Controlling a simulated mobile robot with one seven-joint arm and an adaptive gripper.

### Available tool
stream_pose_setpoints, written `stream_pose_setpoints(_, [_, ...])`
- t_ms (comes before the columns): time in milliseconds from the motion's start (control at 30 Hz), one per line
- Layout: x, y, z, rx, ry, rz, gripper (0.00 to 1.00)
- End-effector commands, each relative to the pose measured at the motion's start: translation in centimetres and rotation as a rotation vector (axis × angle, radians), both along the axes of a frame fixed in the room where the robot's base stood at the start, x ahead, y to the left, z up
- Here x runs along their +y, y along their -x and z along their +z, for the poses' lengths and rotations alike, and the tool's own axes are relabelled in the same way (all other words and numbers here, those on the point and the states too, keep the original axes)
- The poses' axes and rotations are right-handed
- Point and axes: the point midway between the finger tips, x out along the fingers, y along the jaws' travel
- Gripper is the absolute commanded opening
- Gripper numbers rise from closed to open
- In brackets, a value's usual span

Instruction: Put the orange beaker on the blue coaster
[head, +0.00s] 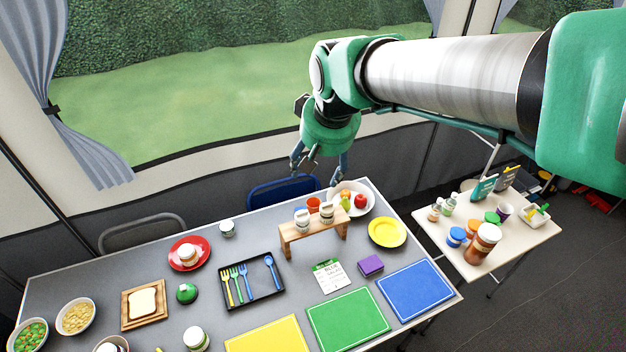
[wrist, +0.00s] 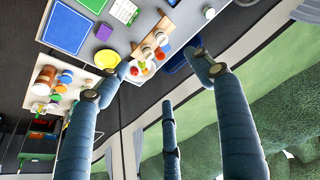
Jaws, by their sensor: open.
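A small orange-red cup (head: 313,205), the likely orange beaker, stands at the back of the grey table, close behind a wooden rack (head: 288,238). The rack and its jars partly surround it in the picture. A flat blue mat (head: 415,288) lies at the table's right front; it also shows in the wrist view (wrist: 66,28). I cannot make out a separate, smaller blue coaster. My gripper (head: 319,168) is open and empty, fingers pointing down, above the table's back edge near the cup. In the wrist view its fingers (wrist: 157,74) are spread wide.
White-lidded jars (head: 327,212) stand on the rack. A white plate of fruit (head: 361,211) is right of the cup, with a yellow plate (head: 387,232) in front. A blue chair (head: 270,195) stands behind the table. A side table (head: 450,228) with jars is to the right.

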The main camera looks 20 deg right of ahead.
Motion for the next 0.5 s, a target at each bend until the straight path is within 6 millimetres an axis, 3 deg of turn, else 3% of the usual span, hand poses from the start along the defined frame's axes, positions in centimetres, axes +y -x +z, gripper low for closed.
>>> stream_pose_setpoints(200, [1.0, 6.0, 1.1, -0.038, 0.0, 0.022, 0.66])
stream_pose_setpoints(500, [2.1, 13.3, 0.9, -0.083, -0.001, 0.049, 0.66])
